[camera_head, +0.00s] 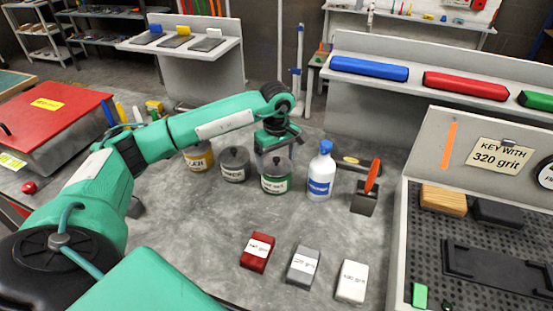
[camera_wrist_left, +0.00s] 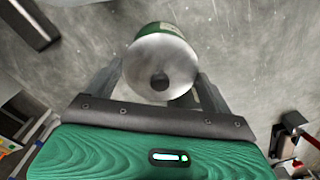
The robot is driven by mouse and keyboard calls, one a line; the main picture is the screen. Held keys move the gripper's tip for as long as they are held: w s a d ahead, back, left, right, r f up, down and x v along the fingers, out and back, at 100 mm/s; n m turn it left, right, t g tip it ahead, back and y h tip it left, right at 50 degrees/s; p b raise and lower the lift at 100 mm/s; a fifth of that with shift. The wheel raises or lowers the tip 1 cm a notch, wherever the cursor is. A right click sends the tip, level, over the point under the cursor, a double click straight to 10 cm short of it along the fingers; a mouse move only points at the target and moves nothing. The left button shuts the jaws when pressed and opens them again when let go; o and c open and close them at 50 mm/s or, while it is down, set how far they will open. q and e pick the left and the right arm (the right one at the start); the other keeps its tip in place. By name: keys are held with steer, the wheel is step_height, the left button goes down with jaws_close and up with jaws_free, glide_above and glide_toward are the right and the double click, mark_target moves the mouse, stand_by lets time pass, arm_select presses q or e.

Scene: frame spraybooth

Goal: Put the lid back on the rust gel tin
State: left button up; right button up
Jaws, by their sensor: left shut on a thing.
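The rust gel tin (camera_head: 275,185) is a short green tin with a white label. It stands upright on the grey bench between a grey tin and a white bottle. Its round silvery lid (camera_head: 276,166), with a dark knob, is over the tin's top; I cannot tell whether it is fully seated. My left gripper (camera_head: 277,155) is above the tin, its fingers at either side of the lid. In the left wrist view the lid (camera_wrist_left: 170,62) lies between the fingers of the gripper (camera_wrist_left: 160,82), with the green tin (camera_wrist_left: 152,29) showing behind its edge. My right gripper is out of view.
A yellow-labelled tin (camera_head: 198,157) and a grey tin (camera_head: 234,164) stand left of the green tin; a white bottle (camera_head: 321,172) with blue cap stands right. Sanding blocks, red (camera_head: 257,252), grey (camera_head: 302,265) and white (camera_head: 352,281), lie in front. The bench between is clear.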

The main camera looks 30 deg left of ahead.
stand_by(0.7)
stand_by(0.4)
arm_select(q)
steer(key=o, duration=0.8)
steer(key=shift+o, duration=0.2)
steer(key=shift+r+p, duration=1.35)
steer(key=shift+r, duration=2.15)
jaws_close()
